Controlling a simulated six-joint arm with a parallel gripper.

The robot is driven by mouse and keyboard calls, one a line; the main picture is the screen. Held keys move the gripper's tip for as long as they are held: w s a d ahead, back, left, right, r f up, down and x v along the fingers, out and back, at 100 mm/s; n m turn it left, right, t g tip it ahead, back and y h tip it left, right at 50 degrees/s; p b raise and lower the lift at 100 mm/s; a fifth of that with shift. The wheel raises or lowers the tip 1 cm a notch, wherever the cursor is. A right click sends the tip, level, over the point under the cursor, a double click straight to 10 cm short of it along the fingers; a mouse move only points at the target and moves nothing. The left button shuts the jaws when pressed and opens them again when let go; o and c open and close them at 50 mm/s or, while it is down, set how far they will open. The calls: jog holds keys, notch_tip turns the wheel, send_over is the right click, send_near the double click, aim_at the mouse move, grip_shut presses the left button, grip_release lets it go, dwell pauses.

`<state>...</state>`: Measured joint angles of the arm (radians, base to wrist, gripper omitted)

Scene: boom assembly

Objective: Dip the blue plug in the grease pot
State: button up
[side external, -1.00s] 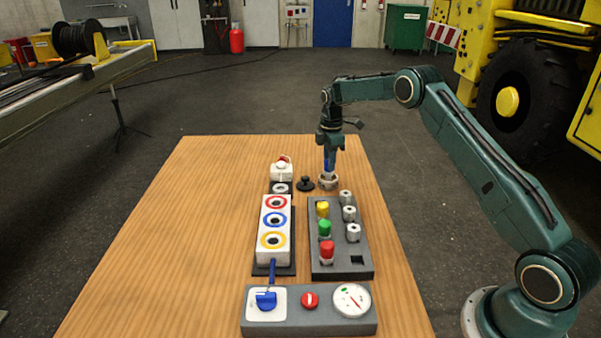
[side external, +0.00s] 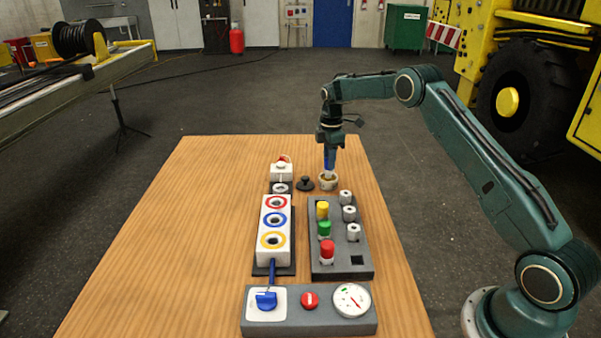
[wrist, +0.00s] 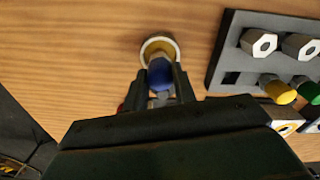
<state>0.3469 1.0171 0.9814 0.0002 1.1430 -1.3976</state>
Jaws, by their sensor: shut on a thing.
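The blue plug (side external: 329,159) is held upright between the fingers of my gripper (side external: 330,149). It also shows in the wrist view (wrist: 160,75), between my gripper's two dark fingers (wrist: 161,82). The grease pot (side external: 328,183) is a small pale round pot with an open top, directly under the plug. Its pale rim and yellowish inside show in the wrist view (wrist: 160,42), partly covered by the plug. The plug's lower end appears at or just above the pot's mouth; I cannot tell whether it touches the grease.
A black knobbed lid (side external: 305,184) lies left of the pot. The grey rack (side external: 325,270) with yellow, green and red plugs and metal nuts stands in front. A white block (side external: 265,256) with coloured rings is beside it. The table's left side is clear.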

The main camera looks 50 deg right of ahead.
jog(key=shift+r, duration=2.5)
